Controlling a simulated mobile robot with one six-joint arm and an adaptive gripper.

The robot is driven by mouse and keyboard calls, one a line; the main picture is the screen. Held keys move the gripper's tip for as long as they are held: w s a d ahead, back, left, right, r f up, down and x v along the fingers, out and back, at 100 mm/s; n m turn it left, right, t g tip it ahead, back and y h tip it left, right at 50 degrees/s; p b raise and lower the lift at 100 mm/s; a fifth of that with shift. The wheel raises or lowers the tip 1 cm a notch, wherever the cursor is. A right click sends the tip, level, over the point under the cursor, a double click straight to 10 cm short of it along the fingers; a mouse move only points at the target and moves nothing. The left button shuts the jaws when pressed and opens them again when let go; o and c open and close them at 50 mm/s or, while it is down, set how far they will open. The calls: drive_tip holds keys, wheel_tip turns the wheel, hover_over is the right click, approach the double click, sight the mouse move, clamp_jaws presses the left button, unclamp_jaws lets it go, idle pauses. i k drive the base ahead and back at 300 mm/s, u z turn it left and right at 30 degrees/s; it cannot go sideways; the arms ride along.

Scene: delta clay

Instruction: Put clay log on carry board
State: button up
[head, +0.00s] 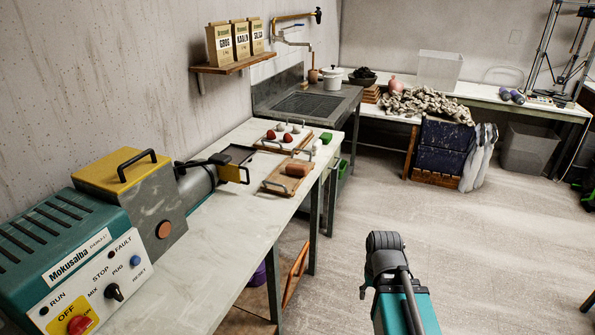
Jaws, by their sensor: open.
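A wooden board with metal handles (271,179), which looks like the carry board, lies on the long pale worktop. A reddish-brown block (298,170) lies on its far right part; I cannot tell whether this is the clay log. A second wooden board (264,145) lies behind it, with several small red and pale pieces on and around it. No other clear clay log shows. Part of my own arm rises at the bottom right of the middle, over the floor. My gripper does not show in this view.
A teal and yellow pug mill (75,235) fills the worktop's near left. A green block (326,138) lies near the worktop's far right corner. A sink unit (300,104) stands behind. The floor (450,210) right of the worktop is clear.

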sight(289, 174)
drive_tip(key=i, duration=1)
